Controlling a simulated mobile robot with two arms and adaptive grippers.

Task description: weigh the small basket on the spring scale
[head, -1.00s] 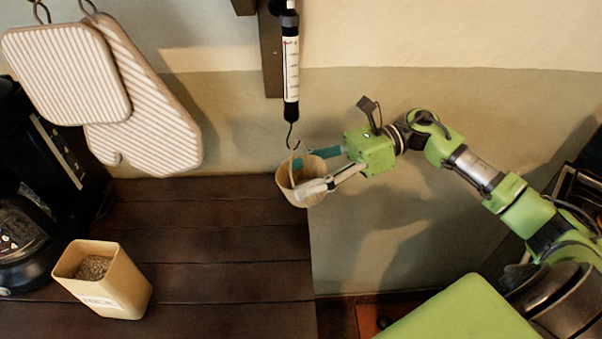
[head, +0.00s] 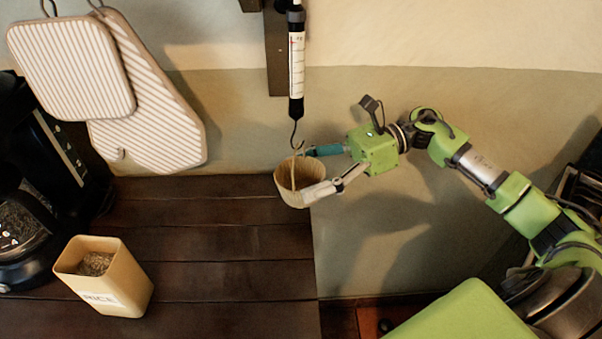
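The small woven basket (head: 287,179) is at the centre, upright, below the spring scale (head: 297,70). The scale is a white tube with black ends, hanging by the wall. The top of the basket's thin handle meets the scale's hook (head: 296,141) and appears looped on it. My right gripper (head: 308,174) reaches in from the right. Its fingers are spread, the teal one above the rim and the pale one by the basket's lower right side. Whether the pale finger still touches the basket is unclear. My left gripper is not in view.
A dark wooden counter (head: 210,235) lies below and left of the basket. A tan box labelled rice (head: 125,285) stands on it, with a coffee maker (head: 25,215) at the far left. Striped oven mitts (head: 150,115) hang on the wall.

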